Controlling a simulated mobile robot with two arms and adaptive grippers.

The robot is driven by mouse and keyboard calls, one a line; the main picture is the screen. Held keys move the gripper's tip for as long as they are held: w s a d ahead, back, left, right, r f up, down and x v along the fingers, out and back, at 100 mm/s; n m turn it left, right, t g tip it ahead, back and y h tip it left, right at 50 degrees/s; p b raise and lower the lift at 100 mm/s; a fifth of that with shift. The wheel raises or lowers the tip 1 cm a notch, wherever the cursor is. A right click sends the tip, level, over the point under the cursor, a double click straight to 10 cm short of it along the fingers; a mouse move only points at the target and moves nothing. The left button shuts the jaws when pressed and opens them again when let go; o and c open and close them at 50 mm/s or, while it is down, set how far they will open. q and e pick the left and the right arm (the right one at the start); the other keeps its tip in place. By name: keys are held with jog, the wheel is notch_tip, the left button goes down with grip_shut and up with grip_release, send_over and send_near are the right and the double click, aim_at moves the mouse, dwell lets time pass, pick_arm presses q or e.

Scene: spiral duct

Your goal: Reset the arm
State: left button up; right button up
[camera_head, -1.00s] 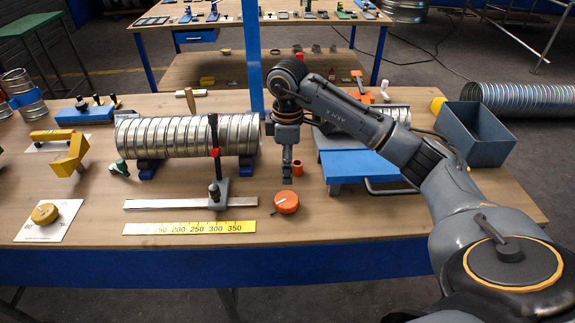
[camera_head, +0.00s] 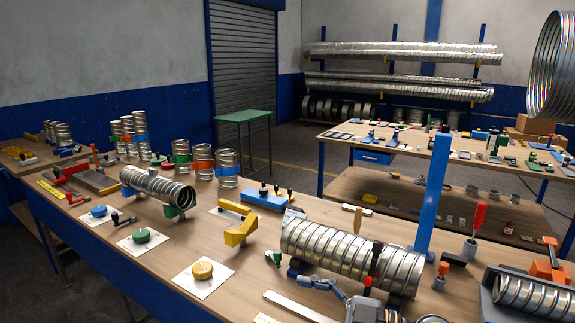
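A grey jointed piece (camera_head: 328,287), seemingly part of my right gripper, shows at the bottom edge in front of the near spiral duct. Dark grey parts beside it run out of the frame. Its fingers are not clear enough to tell open from shut, and I see nothing clearly held. The silver spiral duct (camera_head: 325,248) lies on its side on the wooden workbench (camera_head: 130,205), with a dark band around it. My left gripper is not in view.
A yellow clamp-like tool (camera_head: 238,234), a yellow round dial (camera_head: 203,270) and another duct piece (camera_head: 157,187) lie to the left. A blue post (camera_head: 432,205) rises behind the near duct.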

jog(key=w+d+r+m+t+h, duration=0.2)
jog(key=w+d+m+t+h, duration=0.1)
jog(key=d+m+t+h, duration=0.95)
jog(key=s+d+f+m+g+h, duration=0.2)
jog(key=d+f+m+h, duration=0.15)
jog(key=f, duration=0.35)
jog(key=s+d+f+m+g+h, duration=0.1)
jog(key=s+d+f+m+h, duration=0.2)
jog(key=f, duration=0.4)
jog(key=s+f+n+g+y, duration=0.1)
jog(key=s+f+g, duration=0.55)
jog(key=s, duration=0.45)
jog(key=s+f+n+g+y, duration=0.1)
jog(key=s+f+g, duration=0.4)
jog(key=s+f, duration=0.4)
notch_tip(320, 180, down, 24)
jog(key=s+g+b, duration=0.1)
jog(key=s, duration=0.1)
jog(key=s+d+f+g+b, duration=0.1)
jog(key=s+d+f, duration=0.1)
jog(key=s+f, duration=1.5)
notch_tip(320, 180, down, 2)
jog(key=shift+s+d+n+g, duration=0.2)
jog(key=shift+s+n+g, duration=0.1)
